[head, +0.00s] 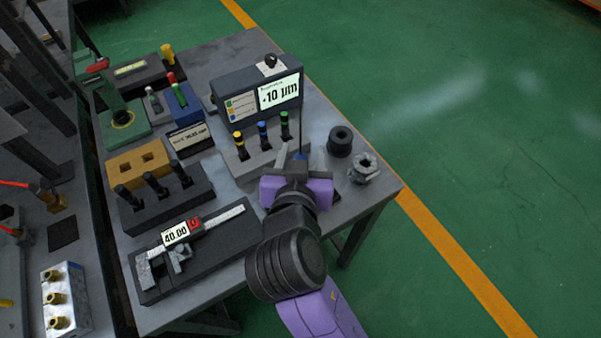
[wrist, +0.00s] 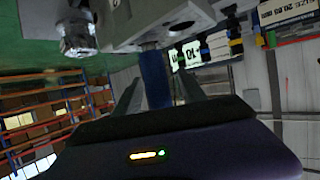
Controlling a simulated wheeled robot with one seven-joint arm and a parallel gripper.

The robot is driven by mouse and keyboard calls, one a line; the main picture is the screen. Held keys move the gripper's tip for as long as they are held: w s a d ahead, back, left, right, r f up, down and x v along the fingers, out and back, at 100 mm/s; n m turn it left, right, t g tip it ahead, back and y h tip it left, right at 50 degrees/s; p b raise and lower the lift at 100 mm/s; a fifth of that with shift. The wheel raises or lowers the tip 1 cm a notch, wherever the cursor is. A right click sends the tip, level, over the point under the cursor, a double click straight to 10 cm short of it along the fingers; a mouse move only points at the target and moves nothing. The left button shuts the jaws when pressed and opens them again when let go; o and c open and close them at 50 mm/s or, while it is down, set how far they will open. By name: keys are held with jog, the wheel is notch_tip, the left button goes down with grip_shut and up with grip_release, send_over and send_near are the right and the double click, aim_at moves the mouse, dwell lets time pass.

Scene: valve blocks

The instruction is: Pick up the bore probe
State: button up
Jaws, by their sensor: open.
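The bore probe, seen as a blue handle (wrist: 155,80), stands between the two fingers of my gripper (wrist: 157,92) in the wrist view. Its far end meets a grey block.
A grey holder (head: 240,167) with yellow, blue and green banded plugs stands left of my gripper. A caliper (head: 205,231) lies on a dark base at the front left.

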grip_shut()
jog(key=shift+r, duration=0.2)
